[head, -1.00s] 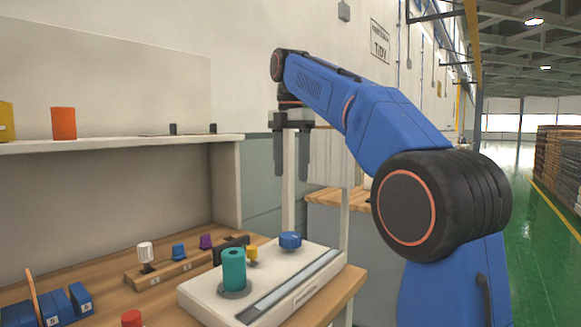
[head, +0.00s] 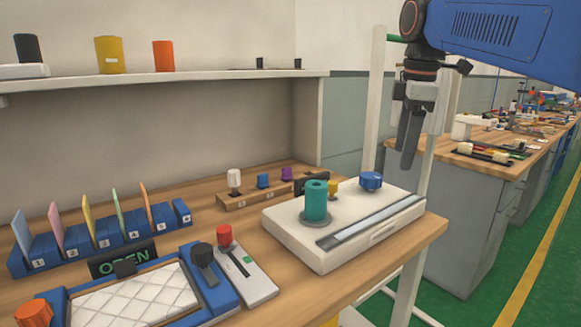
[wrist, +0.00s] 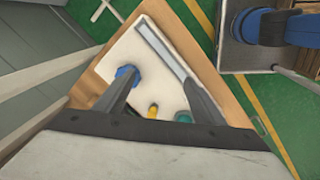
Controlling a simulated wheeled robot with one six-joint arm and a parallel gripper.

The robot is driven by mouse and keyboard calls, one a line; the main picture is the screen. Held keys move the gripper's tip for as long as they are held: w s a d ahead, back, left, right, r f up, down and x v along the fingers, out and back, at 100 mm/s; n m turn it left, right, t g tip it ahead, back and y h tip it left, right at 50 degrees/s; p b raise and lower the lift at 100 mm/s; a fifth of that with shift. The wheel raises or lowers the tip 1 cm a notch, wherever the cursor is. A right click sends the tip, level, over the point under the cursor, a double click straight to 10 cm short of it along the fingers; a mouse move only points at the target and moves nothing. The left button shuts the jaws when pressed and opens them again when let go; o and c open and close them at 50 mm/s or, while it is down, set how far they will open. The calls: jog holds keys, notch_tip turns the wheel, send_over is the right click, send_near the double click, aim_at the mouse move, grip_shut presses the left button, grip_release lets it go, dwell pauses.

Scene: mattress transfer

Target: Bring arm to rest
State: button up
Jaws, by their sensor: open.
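My gripper (head: 409,140) hangs downward at the upper right of the head view, its fingers apart. It is above and to the right of the white scale-like box (head: 318,258), in free air. On the box stand a teal cylinder (head: 316,199), a yellow knob (head: 332,189) and a blue knob (head: 371,181). The mattress, a white quilted pad (head: 135,298), lies in a blue frame (head: 222,290) at the lower left.
A slide panel with a red knob (head: 224,235) is beside the frame. Numbered blue holders with coloured cards (head: 105,233) and an OPEN sign (head: 122,258) stand at the left. A shelf (head: 190,81) holds cylinders. A pale post (head: 375,100) stands near my gripper. Green floor (head: 530,240) lies right.

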jog(key=s+d+f+m+t, duration=0.1)
jog(key=s+d+f+m, duration=0.1)
jog(key=s+f+m, duration=0.5)
jog(key=s+d+f+m+t, duration=0.1)
jog(key=s+f+m, duration=0.7)
jog(key=s+f, duration=0.8)
notch_tip(320, 180, down, 8)
jog(key=shift+d+r+t, duration=0.25)
jog(key=shift+d+t, duration=0.1)
jog(key=shift+t, duration=0.25)
jog(key=shift+c, duration=0.7)
